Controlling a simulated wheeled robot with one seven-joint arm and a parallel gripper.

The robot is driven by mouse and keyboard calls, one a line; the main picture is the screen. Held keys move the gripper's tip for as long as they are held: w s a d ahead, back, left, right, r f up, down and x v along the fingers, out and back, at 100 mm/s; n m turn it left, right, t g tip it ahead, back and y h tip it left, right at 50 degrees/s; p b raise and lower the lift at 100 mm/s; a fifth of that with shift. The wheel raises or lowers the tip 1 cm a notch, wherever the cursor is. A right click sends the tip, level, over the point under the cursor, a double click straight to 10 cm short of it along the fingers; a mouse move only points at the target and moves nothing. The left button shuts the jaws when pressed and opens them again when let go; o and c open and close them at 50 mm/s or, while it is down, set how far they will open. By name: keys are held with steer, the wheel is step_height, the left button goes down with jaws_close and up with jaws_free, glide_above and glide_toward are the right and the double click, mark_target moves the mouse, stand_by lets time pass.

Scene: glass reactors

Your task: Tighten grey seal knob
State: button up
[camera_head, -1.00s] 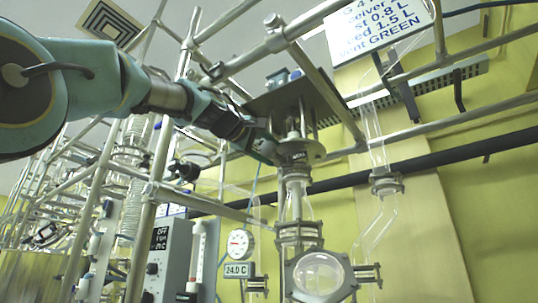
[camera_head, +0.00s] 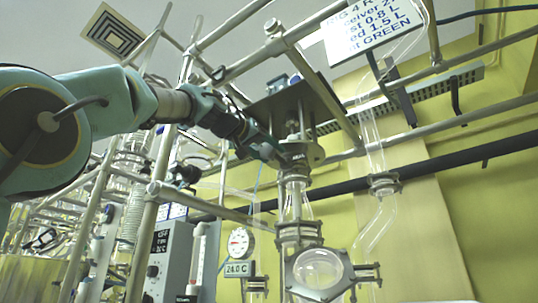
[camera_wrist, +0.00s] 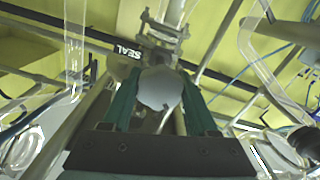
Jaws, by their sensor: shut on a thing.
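The grey seal knob (camera_wrist: 160,88) is a pale rounded knob in the middle of the wrist view. A dark label reading SEAL (camera_wrist: 128,50) sits just beyond it, and a small dark label also shows in the head view (camera_head: 298,157). My gripper (camera_wrist: 163,92) has its two green fingers on either side of the knob and is shut on it. In the head view my gripper (camera_head: 278,154) reaches from the left to the stirrer column, below a dark square plate (camera_head: 291,103). The knob itself is hidden or too small to tell there.
Metal frame rods (camera_head: 250,60) cross above and left of my arm. A glass reactor with a round flange (camera_head: 318,275) hangs below the column. A glass tube (camera_head: 378,215) runs down at the right. A gauge (camera_head: 240,242) and a control box (camera_head: 172,257) stand lower left.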

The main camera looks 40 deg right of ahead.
steer(key=m, duration=0.3)
steer(key=m+b, duration=0.1)
steer(key=m, duration=0.2)
steer(key=shift+w+f+m, duration=0.1)
steer(key=shift+f+m, duration=0.1)
steer(key=shift+m, duration=0.1)
steer(key=m, duration=0.6)
steer(key=shift+b, duration=0.35)
steer(key=m, duration=0.6)
steer(key=shift+m, duration=0.3)
steer(key=m, duration=0.5)
steer(key=shift+r+m, duration=0.15)
steer(key=shift+m, duration=0.25)
steer(key=o, duration=1.4)
steer(key=shift+r, duration=0.1)
steer(key=shift+c, duration=0.2)
steer(key=shift+a+b, duration=0.1)
steer(key=shift+b, duration=0.2)
